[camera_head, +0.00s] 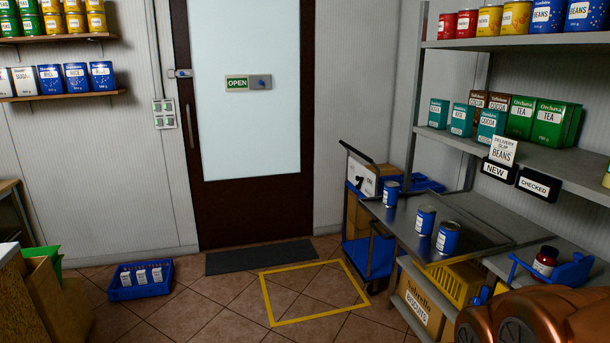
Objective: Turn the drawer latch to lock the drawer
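I see no drawer and no drawer latch that I can make out in this view. My gripper is not in view. Copper-coloured rounded parts of my own arm fill the bottom right corner and hide what is behind them.
A metal table (392,214) with several blue cans stands at right, below grey shelves (565,165). A cart (349,218) stands behind it. A blue crate (126,293) sits on the floor at left. The floor around the yellow square (318,317) is clear.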

